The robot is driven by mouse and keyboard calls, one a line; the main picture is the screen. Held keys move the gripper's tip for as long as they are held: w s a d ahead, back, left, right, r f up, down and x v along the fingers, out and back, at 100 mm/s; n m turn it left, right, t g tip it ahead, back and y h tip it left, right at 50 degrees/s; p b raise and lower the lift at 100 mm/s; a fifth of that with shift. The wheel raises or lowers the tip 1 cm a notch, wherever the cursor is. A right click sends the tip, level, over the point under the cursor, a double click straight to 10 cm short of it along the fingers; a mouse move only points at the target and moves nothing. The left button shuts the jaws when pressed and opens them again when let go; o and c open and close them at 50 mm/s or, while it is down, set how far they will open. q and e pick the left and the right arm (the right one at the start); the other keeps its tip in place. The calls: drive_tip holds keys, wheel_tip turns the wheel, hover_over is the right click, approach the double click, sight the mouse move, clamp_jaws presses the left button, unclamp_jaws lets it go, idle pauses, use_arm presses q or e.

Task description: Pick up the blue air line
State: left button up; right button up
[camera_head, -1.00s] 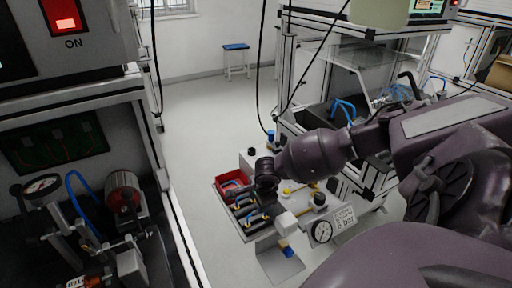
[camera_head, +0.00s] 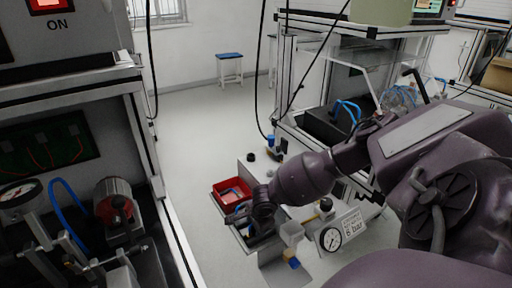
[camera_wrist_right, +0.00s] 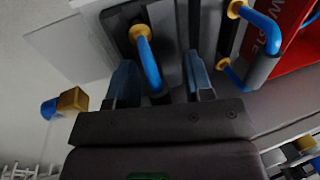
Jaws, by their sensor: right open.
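In the right wrist view my right gripper (camera_wrist_right: 162,82) is open. A blue air line (camera_wrist_right: 149,62) with a brass-coloured end fitting lies between its two fingers, with a gap visible on both sides. The line sits in a dark slotted holder (camera_wrist_right: 117,22). A second blue air line (camera_wrist_right: 262,32) with brass-coloured fittings lies in a slot to the right. In the head view my right gripper (camera_head: 250,226) is low over the holder at the front of the bench and hides most of it and the lines. My left gripper is not in view.
A red bin (camera_head: 217,196) stands just behind the holder; its red wall (camera_wrist_right: 288,48) is close on the right in the wrist view. A pressure gauge (camera_head: 331,240) and a white "6 bar" sign (camera_head: 352,224) stand to the right. A blue-ended fitting (camera_wrist_right: 50,108) is left of the gripper.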

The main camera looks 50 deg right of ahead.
drive_tip(key=shift+c, duration=0.5)
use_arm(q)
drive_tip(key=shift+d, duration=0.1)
use_arm(e)
clamp_jaws()
drive_tip(key=shift+r, duration=0.15)
